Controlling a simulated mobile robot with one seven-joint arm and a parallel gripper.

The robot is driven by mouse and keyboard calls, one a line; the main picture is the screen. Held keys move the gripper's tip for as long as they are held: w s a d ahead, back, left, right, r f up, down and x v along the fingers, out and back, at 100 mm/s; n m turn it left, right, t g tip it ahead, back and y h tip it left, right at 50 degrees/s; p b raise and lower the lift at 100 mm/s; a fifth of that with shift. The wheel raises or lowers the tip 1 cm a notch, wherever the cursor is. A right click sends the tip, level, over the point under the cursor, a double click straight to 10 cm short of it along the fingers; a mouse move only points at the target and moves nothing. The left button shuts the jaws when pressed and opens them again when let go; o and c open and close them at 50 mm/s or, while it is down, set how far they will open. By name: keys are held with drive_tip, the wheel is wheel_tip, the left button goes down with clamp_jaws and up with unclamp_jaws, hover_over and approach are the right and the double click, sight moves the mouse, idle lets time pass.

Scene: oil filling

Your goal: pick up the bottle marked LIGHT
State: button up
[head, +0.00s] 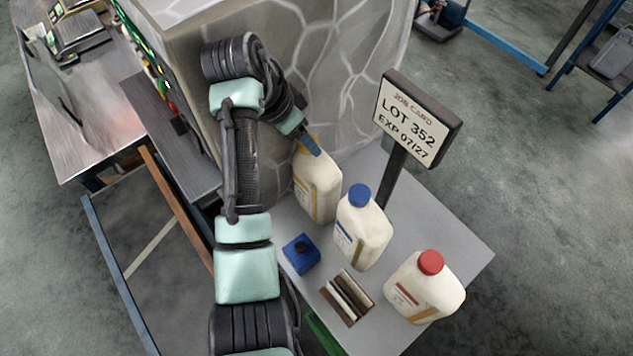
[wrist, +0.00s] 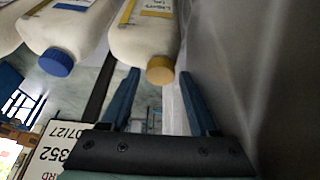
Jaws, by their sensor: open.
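A cream bottle with a yellow cap (head: 318,190) stands at the back left of the grey table. In the wrist view the yellow-capped bottle (wrist: 143,42) carries a small label that seems to start with L, too blurred to read surely. My gripper (head: 310,146) is open at the top of this bottle. In the wrist view the two blue fingers of my gripper (wrist: 158,76) stand either side of the yellow cap, with gaps showing. A blue-capped bottle (head: 361,232) and a red-capped bottle (head: 424,290) stand to the right; their label words are unreadable.
A job card sign (head: 410,118) reading LOT 352, EXP 07/27 stands on a post behind the bottles. A blue box (head: 300,254) and a small brown tray (head: 335,308) lie in front. A large grey machine (head: 330,60) rises close behind my gripper.

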drive_tip(key=shift+x, duration=0.8)
clamp_jaws()
drive_tip(key=shift+r, duration=0.1)
idle(0.6)
drive_tip(key=shift+w+r, duration=0.1)
